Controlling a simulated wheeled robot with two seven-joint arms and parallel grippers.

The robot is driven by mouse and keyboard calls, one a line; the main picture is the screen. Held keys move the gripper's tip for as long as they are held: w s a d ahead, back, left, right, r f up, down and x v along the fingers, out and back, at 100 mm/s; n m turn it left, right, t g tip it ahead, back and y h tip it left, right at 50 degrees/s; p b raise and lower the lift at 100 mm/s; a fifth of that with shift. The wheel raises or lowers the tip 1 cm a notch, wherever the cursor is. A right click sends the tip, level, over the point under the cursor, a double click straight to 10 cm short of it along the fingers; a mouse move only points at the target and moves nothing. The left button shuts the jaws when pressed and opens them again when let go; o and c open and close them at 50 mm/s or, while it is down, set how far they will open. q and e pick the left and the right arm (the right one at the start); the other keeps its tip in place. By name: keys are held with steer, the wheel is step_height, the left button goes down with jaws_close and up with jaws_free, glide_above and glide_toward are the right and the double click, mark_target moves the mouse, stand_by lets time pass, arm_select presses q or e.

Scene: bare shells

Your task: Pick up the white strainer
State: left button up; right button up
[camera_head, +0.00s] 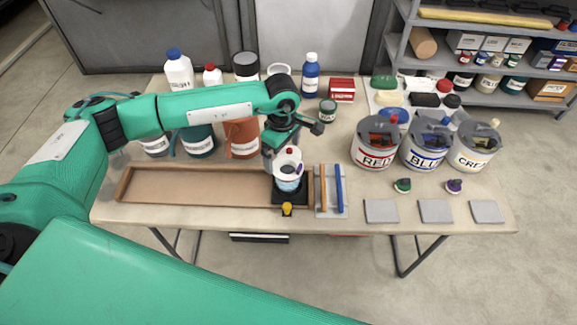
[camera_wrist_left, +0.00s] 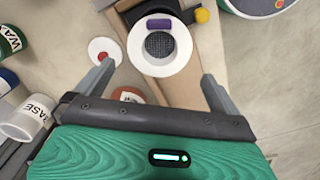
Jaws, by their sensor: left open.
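The white strainer (camera_wrist_left: 183,59) is a round white ring with dark mesh in its middle and a purple tab on its rim. In the head view the strainer (camera_head: 288,160) appears on top of a white cup with a blue label (camera_head: 288,185), which stands on a black base (camera_head: 290,198). My left gripper (camera_head: 278,150) is open above and behind it. In the left wrist view the fingers of the left gripper (camera_wrist_left: 158,72) are spread to either side of the ring's near edge, with nothing held. My right gripper is not in view.
A shallow wooden tray (camera_head: 190,203) lies left of the base. A grey rack with an orange and a blue stick (camera_head: 338,190) stands close on the right. Red, blue and cream paint buckets (camera_head: 375,145) stand farther right. Bottles and jugs (camera_head: 243,140) crowd behind the arm.

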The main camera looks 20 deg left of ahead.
mark_target(286, 166)
arm_select(q)
steer(key=shift+d+f+p, duration=0.15)
steer(key=shift+f+p, duration=0.2)
steer(key=f, duration=0.1)
steer(key=f+p, duration=0.1)
steer(key=f, duration=0.1)
steer(key=shift+d+f+p, duration=0.2)
steer(key=shift+d+p, duration=0.05)
steer(key=shift+p, duration=0.1)
steer(key=shift+f, duration=0.5)
steer(key=c, duration=1)
steer(key=shift+o, duration=0.2)
steer(key=shift+r, duration=0.1)
